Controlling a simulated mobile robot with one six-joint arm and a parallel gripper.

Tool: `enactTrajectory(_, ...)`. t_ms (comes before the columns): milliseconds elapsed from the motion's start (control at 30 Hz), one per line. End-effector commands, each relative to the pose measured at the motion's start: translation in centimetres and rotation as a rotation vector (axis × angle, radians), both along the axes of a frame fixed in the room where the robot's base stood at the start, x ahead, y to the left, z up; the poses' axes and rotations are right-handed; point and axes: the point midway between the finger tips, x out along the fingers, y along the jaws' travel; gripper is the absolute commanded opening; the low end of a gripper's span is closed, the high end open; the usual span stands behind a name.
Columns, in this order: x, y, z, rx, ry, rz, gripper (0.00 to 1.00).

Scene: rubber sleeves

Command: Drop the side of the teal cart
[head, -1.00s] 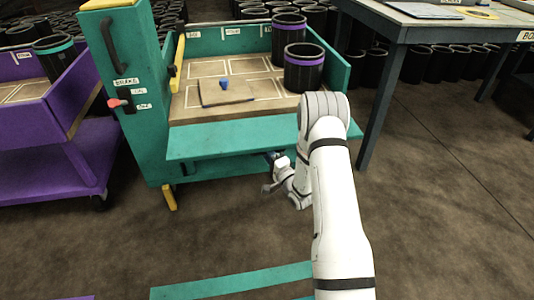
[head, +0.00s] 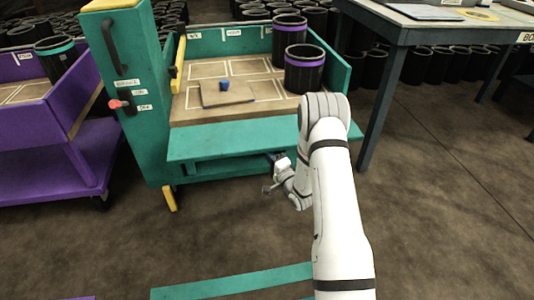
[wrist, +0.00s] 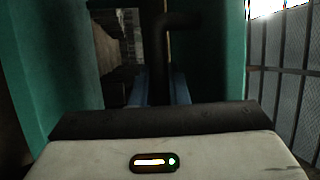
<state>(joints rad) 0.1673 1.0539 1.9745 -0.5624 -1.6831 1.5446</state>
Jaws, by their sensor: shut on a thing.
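The teal cart (head: 150,155) stands left of centre in the head view. Its teal side panel (head: 225,139) is at the front, below the tray floor, and tilts outward. My gripper (head: 271,157) is low at the panel's front edge, partly hidden by it and by my arm. In the wrist view my gripper's blue fingers (wrist: 160,88) are shut on a dark bent handle (wrist: 160,60). Teal surfaces show on both sides of it. A red-tipped lever (head: 116,104) is on the cart's tall end post.
A tan board with a blue knob (head: 224,87) and two black sleeves with purple bands (head: 304,72) are in the cart's tray. A purple cart (head: 60,155) is at left. A dark table (head: 400,28) is at right.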

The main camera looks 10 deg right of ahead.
Motion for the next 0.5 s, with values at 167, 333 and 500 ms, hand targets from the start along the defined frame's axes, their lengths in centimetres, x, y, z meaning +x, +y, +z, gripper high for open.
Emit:
enactTrajectory(167,-0.4,0.0,1.8,0.000,0.066,0.000,0.00)
enactTrajectory(333,-0.7,0.0,2.8,-0.001,0.144,0.000,0.00)
enactTrajectory(500,-0.8,0.0,2.9,0.000,0.186,0.000,0.00)
